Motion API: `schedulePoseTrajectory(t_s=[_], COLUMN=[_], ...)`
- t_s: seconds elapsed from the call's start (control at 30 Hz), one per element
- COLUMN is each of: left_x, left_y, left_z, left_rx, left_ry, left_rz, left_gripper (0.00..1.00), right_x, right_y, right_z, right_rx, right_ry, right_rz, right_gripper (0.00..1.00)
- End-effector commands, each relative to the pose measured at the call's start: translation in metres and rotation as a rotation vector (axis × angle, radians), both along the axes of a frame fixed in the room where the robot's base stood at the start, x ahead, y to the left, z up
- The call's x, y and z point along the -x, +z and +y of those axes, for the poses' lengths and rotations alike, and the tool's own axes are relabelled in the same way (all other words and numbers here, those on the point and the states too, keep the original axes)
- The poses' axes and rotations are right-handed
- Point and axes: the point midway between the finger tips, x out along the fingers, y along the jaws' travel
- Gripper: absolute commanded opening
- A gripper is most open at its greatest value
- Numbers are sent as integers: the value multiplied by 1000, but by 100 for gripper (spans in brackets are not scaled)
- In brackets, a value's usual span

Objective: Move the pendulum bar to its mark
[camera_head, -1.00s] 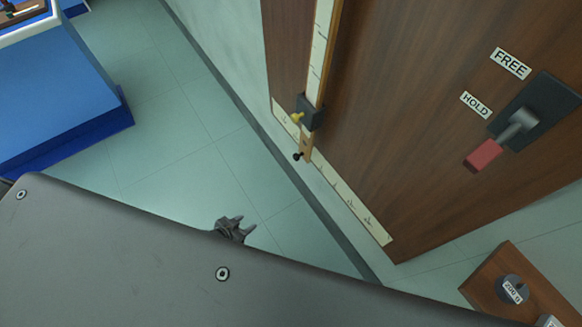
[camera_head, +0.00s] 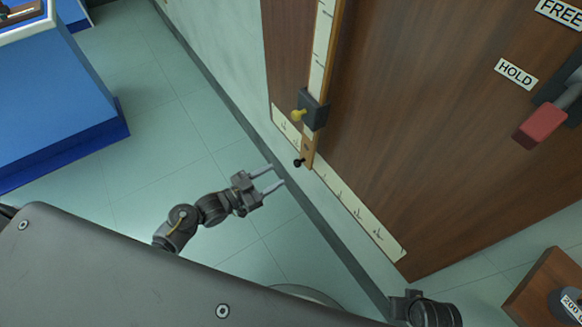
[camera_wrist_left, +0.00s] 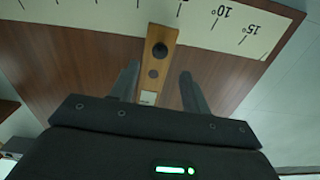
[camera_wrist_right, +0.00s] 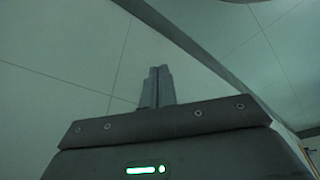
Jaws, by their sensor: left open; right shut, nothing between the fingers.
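The pendulum bar (camera_head: 316,80) is a wooden strip with a pale scale, hanging along the brown board. A dark block (camera_head: 313,111) with a yellow knob sits on it, and a black knob (camera_head: 299,163) is near its lower end. The angle scale (camera_head: 355,214) runs along the board's lower edge. My left gripper (camera_head: 277,176) is open and empty, short of the bar's end. In the left wrist view the bar (camera_wrist_left: 157,60) shows beyond and between the open fingers. My right gripper (camera_wrist_right: 159,72) is shut and empty over bare floor in the right wrist view. Which mark is meant is unclear.
A lever with a red handle (camera_head: 540,124) is on the board, below the HOLD label (camera_head: 516,73). A blue bench (camera_head: 60,90) stands at left. A wooden block (camera_head: 545,290) with a round dial is at lower right. Open floor lies between bench and board.

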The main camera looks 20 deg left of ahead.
Motion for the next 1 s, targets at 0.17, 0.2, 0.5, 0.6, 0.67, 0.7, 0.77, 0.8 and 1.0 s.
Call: schedulePoseTrajectory(t_s=[0.17, 0.2, 0.5, 0.6, 0.67, 0.7, 0.77, 0.8, 1.0], left_x=[-28, -32, -53, -55, -55, -55, -55, -55, -55], left_y=[-1, 0, -1, -1, -1, -1, -1, -1, -1], left_z=[-22, -27, -45, -46, -46, -46, -46, -46, -46], left_rx=[2, 3, 1, 0, 0, 0, 0, 0, 0], left_ry=[1, 1, 1, 1, 1, 1, 1, 0, 0], left_rz=[0, 0, 2, 1, 1, 2, 1, 1, 1], left_gripper=[47, 47, 47, 47, 47, 47, 47, 47, 21], right_x=[1, 1, 2, 2, 2, 2, 2, 2, 2], right_y=[4, 6, 11, 14, 15, 15, 15, 15, 14], right_z=[0, 0, -1, 0, 0, 0, 0, 0, -1], right_rx=[0, 0, 0, -1, -1, -1, -1, -1, -1], right_ry=[-1, -1, -2, -2, -2, -2, -2, -2, -2], right_rz=[-2, -4, -2, -8, -9, -9, -9, -8, -6], right_gripper=[0, 0, 0, 0, 0, 0, 0, 0, 0])
